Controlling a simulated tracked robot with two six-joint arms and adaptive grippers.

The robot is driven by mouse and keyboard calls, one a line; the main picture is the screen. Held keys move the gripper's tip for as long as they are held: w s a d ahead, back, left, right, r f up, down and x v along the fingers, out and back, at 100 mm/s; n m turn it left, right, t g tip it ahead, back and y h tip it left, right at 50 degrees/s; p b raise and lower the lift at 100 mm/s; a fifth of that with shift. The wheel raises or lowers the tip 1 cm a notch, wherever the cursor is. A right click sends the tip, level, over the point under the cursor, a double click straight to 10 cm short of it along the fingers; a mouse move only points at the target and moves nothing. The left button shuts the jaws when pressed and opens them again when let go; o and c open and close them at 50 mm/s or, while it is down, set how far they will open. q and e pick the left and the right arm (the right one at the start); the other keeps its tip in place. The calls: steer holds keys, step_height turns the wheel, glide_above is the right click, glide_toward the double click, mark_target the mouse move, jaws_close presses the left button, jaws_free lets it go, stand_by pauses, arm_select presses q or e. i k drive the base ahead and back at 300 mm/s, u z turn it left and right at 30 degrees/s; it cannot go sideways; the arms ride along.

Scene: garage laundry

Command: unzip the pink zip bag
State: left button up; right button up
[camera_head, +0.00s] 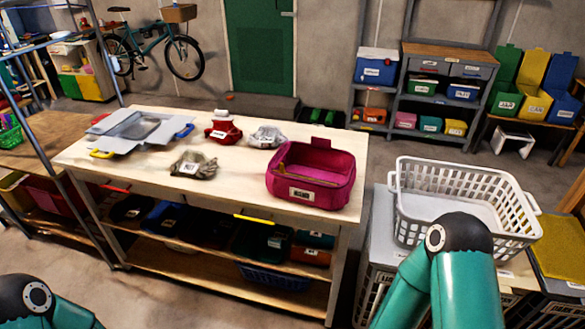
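The pink zip bag (311,187) sits upright on the right part of the pale wooden workbench (235,185), close to its front edge. Its top looks open, showing the inside, and a thin yellowish line runs along the rim at the left and back. A small white label is on its front. I cannot make out a zip pull. Only links of my two arms show, at the bottom left and bottom right. Neither gripper is in view, and nothing of mine touches the bag.
Left of the bag lie a crumpled olive cloth (193,166), a grey-white bundle (266,137), a red item (223,129) and a grey folding board (135,130). A white laundry basket (465,203) stands right of the bench. The bench front left of the bag is clear.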

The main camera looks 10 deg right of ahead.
mark_target(282, 170)
steer(key=z, duration=0.3)
steer(key=i, duration=0.95)
